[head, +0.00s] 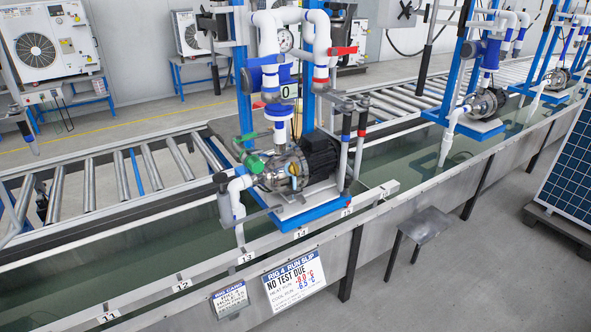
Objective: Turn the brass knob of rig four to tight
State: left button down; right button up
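Rig four stands in the middle of the head view, on a blue-edged base (318,213) over the water trough. A steel and black pump (308,160) sits on the base. A small brass-coloured knob (294,169) shows on the front of the pump; whether it is tight or loose cannot be told. White pipes, a gauge (284,41), a red handle (342,51) and green fittings (250,161) surround it.
A smaller rig card (230,299) hangs left of the sign. A solar panel (570,165) leans at right. More pump rigs (487,103) stand along the trough (70,270); rollers (120,175) run behind.

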aim_at(294, 169)
jog(key=i+l, duration=0.15)
jog(key=l, duration=0.15)
jog(key=i+l+u, duration=0.1)
jog(key=i+l, duration=0.25)
jog(key=l, duration=0.25)
jog(key=i+l+u, duration=0.1)
jog(key=l, duration=0.2)
